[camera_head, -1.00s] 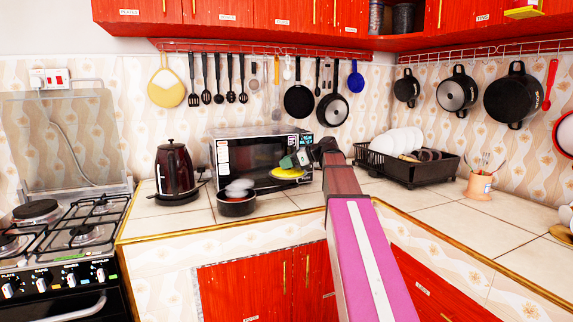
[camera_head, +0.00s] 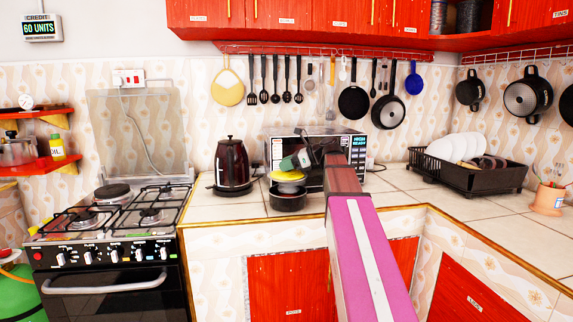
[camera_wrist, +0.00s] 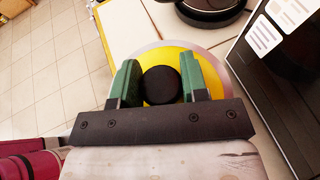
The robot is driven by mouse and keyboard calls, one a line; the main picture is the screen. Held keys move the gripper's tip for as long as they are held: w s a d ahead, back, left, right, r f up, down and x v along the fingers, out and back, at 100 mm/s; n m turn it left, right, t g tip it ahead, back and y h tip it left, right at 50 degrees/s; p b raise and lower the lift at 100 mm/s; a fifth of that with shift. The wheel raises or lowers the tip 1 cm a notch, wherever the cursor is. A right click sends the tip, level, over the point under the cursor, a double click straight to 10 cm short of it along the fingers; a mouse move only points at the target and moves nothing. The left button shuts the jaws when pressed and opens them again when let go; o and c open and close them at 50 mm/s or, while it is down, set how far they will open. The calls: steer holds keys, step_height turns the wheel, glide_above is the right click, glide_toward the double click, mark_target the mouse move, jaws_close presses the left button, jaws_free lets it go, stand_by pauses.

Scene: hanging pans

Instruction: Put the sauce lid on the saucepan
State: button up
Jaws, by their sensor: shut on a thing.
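The lid is a yellow disc (camera_head: 288,176) with a black knob (camera_wrist: 160,86) at its centre. My gripper (camera_wrist: 161,72) has its two green fingers on either side of the knob and is shut on it. In the head view my gripper (camera_head: 301,161) holds the lid over the dark saucepan (camera_head: 287,202) on the counter. A pale round shape (camera_head: 287,187) shows between the yellow disc and the pan; I cannot tell whether the lid touches the pan. The pan is hidden beneath the lid in the wrist view.
A microwave (camera_head: 345,147) stands right behind the pan. A dark red kettle (camera_head: 232,167) stands to the left, and a stove (camera_head: 110,225) is farther left. A dish rack (camera_head: 468,174) with plates is at the right. Counter tiles (camera_head: 215,209) are clear left of the pan.

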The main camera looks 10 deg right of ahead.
steer(key=shift+f, duration=2.5)
steer(key=shift+d+f, duration=0.1)
steer(key=shift+f, duration=0.3)
steer(key=o, duration=1.2)
steer(key=shift+c, duration=0.2)
